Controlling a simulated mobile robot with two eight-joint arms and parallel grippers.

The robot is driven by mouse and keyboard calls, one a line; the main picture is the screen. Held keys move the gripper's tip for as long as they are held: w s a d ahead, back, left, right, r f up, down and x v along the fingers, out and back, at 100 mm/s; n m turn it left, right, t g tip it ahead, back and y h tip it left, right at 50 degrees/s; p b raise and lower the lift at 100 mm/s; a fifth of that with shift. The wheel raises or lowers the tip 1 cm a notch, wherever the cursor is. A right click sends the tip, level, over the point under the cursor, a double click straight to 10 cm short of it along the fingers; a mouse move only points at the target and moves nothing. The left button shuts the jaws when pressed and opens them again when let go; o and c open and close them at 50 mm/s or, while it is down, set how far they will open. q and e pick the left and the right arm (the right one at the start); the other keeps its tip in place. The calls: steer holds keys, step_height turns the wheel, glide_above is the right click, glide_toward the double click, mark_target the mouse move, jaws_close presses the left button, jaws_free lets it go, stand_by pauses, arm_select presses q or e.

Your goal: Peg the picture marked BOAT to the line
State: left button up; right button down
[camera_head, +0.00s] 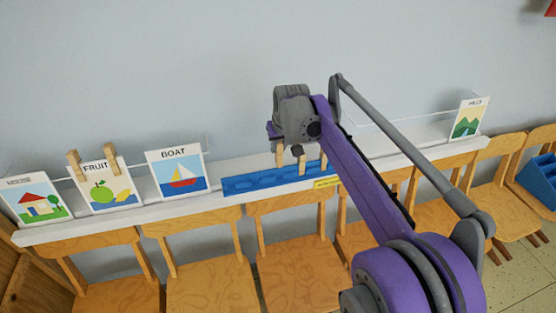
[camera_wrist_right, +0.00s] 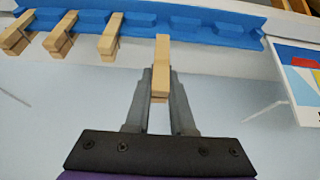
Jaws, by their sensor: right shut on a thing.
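The BOAT picture (camera_head: 178,173), with a red and yellow sailboat on blue, leans upright on the white ledge left of the blue peg rack (camera_head: 240,184). Its edge also shows at the right of the right wrist view (camera_wrist_right: 296,75). My right gripper (camera_head: 290,148) is over the rack, shut on a wooden peg (camera_wrist_right: 161,68). I cannot tell whether that peg is clear of the rack. Several other pegs (camera_wrist_right: 110,37) stand in the rack beside it. A faint thin line (camera_head: 134,155) runs behind the pictures. No peg shows on BOAT. My left gripper is not in view.
The FRUIT picture (camera_head: 104,190) has two pegs at its top. The HOUSE picture (camera_head: 36,203) is at far left and the HILLS picture (camera_head: 468,122) at far right. Wooden chairs (camera_head: 205,283) line the front of the ledge (camera_head: 225,165). A blue bin (camera_head: 540,182) stands far right.

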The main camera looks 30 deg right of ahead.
mark_target(280, 160)
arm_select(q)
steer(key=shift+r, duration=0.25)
arm_select(e)
steer(key=shift+s+a+r, duration=0.15)
steer(key=shift+s, duration=0.5)
steer(key=shift+s+a+r, duration=0.1)
steer(key=shift+s+a, duration=0.1)
steer(key=shift+s, duration=0.5)
steer(key=shift+s+a+r, duration=0.15)
steer(key=shift+s, duration=0.5)
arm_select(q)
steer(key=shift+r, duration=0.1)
arm_select(e)
steer(key=shift+w+r, duration=0.1)
